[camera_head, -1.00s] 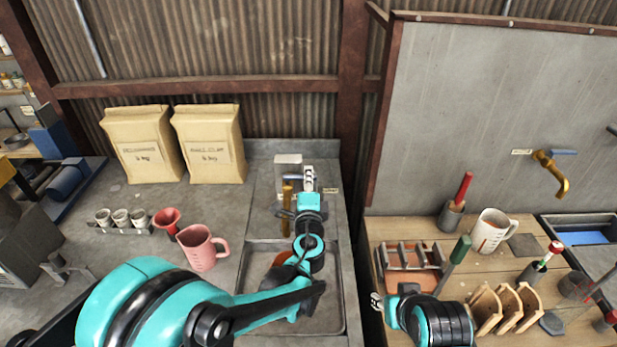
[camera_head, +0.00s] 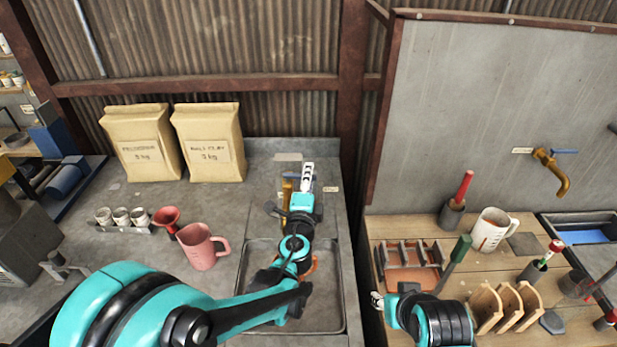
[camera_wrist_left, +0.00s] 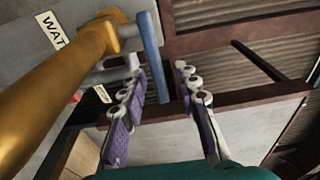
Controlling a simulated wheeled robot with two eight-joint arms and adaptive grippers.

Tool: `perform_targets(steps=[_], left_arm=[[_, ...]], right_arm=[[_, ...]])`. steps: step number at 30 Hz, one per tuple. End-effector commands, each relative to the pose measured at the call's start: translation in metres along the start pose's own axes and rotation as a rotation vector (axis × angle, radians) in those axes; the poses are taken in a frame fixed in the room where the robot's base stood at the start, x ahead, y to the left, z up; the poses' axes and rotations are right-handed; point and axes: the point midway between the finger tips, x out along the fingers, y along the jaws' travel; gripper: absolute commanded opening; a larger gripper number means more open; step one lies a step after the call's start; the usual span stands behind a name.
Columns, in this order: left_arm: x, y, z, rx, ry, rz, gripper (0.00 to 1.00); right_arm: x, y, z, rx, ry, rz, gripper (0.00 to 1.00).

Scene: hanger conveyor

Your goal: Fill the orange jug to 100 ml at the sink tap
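The brass sink tap (camera_head: 287,190) stands at the back of the sink (camera_head: 338,310), partly hidden by my left arm. An orange piece, likely the orange jug (camera_head: 314,263), shows in the sink beside my left arm; the arm hides most of it, including any water level. My left gripper (camera_head: 307,172) is at the tap. In the left wrist view its fingers (camera_wrist_left: 160,75) are apart, and the tap's blue lever (camera_wrist_left: 152,58) reaches between them, nearer the left-hand finger. Contact cannot be told. My right gripper (camera_head: 377,300) is small at the wooden bench; its opening is unclear.
A pink jug (camera_head: 200,250) stands left of the sink, near a red funnel (camera_head: 167,219) and small cups. Two paper bags (camera_head: 208,145) stand at the back. The right bench holds a white jug (camera_head: 490,230), tools and wooden pieces. Another brass tap (camera_head: 552,172) is on the right wall.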

Motion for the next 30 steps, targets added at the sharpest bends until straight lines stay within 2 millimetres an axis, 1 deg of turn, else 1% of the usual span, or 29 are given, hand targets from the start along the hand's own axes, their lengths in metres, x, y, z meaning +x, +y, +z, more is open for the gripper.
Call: perform_targets(steps=[5, 12, 15, 18, 23, 30], left_arm=[[-0.025, 0.0, 0.0, 0.0, 0.002, 0.0, 0.31], [-0.079, 0.0, -0.001, 0.0, 0.002, 0.0, 0.31], [-0.096, 0.0, -0.001, 0.0, 0.002, 0.0, 0.31], [-0.109, 0.0, -0.001, 0.0, 0.002, 0.0, 0.31], [-0.118, 0.0, 0.0, 0.0, 0.001, 0.0, 0.31], [-0.118, 0.0, 0.0, 0.0, 0.0, 0.0, 0.31]], right_arm=[[0.0, 0.0, 0.0, 0.0, 0.0, 0.0, 0.4], [0.0, 0.0, 0.0, 0.0, 0.0, 0.0, 0.4], [0.0, 0.0, 0.0, 0.0, 0.0, 0.0, 0.4], [0.0, 0.0, 0.0, 0.0, 0.0, 0.0, 0.4], [0.0, 0.0, 0.0, 0.0, 0.0, 0.0, 0.4], [0.0, 0.0, 0.0, 0.0, 0.0, 0.0, 0.4]])
